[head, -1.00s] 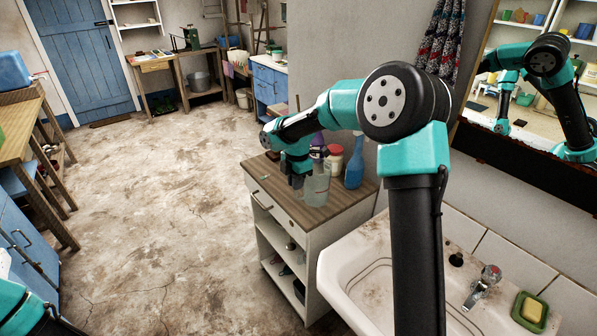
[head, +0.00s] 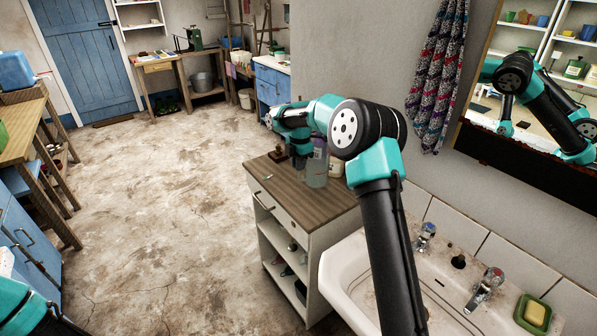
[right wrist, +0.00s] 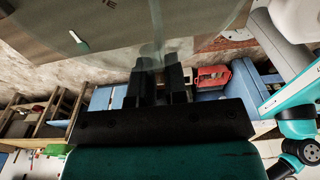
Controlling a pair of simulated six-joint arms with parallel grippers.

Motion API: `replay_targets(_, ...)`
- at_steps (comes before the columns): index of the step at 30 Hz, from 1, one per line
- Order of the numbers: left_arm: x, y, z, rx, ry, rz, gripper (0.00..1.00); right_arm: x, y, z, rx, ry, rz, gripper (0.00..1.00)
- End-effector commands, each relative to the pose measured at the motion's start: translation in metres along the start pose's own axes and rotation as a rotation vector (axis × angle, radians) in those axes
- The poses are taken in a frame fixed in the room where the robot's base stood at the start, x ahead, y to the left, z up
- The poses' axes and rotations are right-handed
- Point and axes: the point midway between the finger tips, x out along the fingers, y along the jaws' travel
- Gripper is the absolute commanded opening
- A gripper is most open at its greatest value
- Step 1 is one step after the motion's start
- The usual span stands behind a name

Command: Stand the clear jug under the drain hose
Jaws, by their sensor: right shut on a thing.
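The clear jug (head: 317,172) shows in the head view at the wood-topped cabinet, upright and partly behind my right gripper (head: 300,152). In the right wrist view the jug (right wrist: 120,25) fills the upper part as a see-through shape, and the fingers of my right gripper (right wrist: 160,78) are shut on what looks like its handle. The jug seems held a little above the cabinet top, but the gap is hard to judge. Part of my left arm shows at the lower left of the head view; its gripper is out of view. I cannot make out the drain hose.
The wood-topped cabinet (head: 290,202) has bottles at its back, now mostly hidden by my right arm. A stained white sink (head: 345,292) with two taps stands to its right, with a green soap dish (head: 532,315). A patterned towel (head: 438,75) hangs above. The floor is open at left.

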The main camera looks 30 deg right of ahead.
Motion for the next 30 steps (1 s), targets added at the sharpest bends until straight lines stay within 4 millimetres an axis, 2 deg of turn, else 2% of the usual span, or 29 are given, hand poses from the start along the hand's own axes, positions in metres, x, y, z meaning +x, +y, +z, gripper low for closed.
replay_targets(7,0.000,0.000,0.000,0.000,0.000,0.000,0.33,0.000,0.004,0.003,0.001,-0.001,0.001,0.00)
replay_targets(15,0.000,0.000,0.000,0.000,0.000,0.000,0.33,0.033,0.004,0.005,-0.001,-0.001,0.000,0.00)
replay_targets(28,0.000,0.000,0.000,0.000,0.000,0.000,0.33,0.038,0.004,0.005,0.000,-0.001,0.001,0.00)
replay_targets(29,0.000,0.000,0.000,0.000,0.000,0.000,0.33,0.038,0.004,0.005,0.000,-0.001,0.001,0.14)
replay_targets(30,0.000,0.000,0.000,0.000,0.000,0.000,0.33,0.038,0.004,0.005,0.000,-0.001,0.001,0.18)
